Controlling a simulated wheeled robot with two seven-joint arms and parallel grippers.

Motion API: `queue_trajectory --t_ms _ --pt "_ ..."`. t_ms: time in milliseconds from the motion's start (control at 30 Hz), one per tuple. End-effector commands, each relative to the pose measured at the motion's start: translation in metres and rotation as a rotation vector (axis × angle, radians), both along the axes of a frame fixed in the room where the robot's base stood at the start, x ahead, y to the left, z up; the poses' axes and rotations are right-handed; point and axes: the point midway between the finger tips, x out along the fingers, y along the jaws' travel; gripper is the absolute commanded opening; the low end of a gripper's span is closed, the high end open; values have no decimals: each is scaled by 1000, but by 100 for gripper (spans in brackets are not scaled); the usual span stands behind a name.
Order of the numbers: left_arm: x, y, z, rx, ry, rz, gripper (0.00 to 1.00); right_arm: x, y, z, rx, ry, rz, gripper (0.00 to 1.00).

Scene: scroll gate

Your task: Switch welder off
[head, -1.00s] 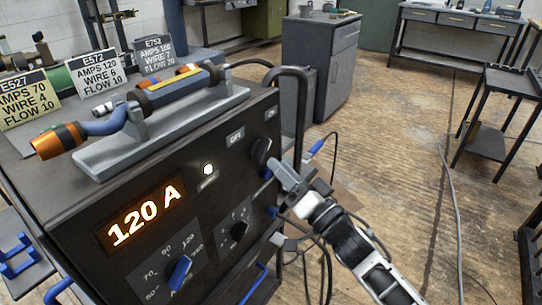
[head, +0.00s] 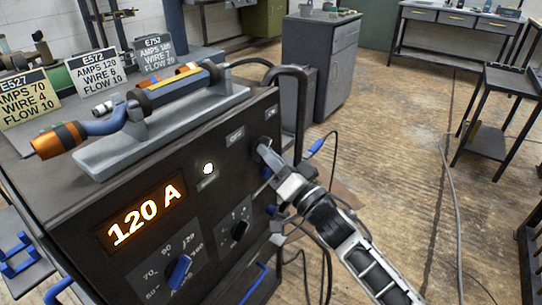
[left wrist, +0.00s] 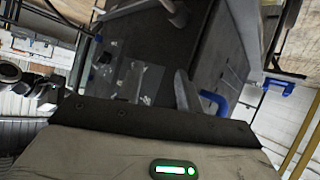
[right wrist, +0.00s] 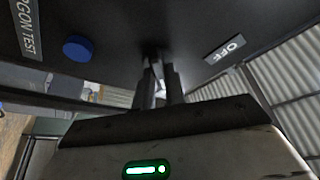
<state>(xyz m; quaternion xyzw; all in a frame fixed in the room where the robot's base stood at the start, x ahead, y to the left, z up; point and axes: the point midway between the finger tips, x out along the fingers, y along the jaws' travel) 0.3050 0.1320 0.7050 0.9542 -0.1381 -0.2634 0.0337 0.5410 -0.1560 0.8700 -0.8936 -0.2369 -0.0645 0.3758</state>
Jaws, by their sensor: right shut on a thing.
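The welder (head: 215,190) is a dark box whose front panel faces me. Its orange display (head: 142,212) reads 120 A, and a small white light (head: 208,168) glows above it. My right gripper (head: 264,151) is at the dark switch knob near the panel's upper right corner, shut on it; its fingers largely hide the knob. An OFF label (head: 235,136) is up and left of the fingers, also in the right wrist view (right wrist: 225,49). An ON label (head: 270,113) is above. The knob's angle is unclear. My left gripper is outside the head view; its jaws are unclear in its wrist view.
A torch (head: 130,112) lies in a grey holder on the welder. Number cards (head: 94,71) stand behind it. A blue-handled dial (head: 179,271) and a smaller dark dial (head: 239,231) are lower on the panel. Cables (head: 325,165) hang right of the welder, near my right arm.

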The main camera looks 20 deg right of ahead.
Motion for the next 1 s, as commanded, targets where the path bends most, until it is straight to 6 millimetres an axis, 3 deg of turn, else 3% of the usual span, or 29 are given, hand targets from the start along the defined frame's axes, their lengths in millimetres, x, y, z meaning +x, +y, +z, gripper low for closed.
queue_trajectory --t_ms 367,1000 --pt "1 0 -3 0 -4 0 36 1 -1 -2 -109 -86 -1 0" --pt "0 -1 -6 -1 -22 -3 36 3 -5 -2 -575 -448 -1 0"
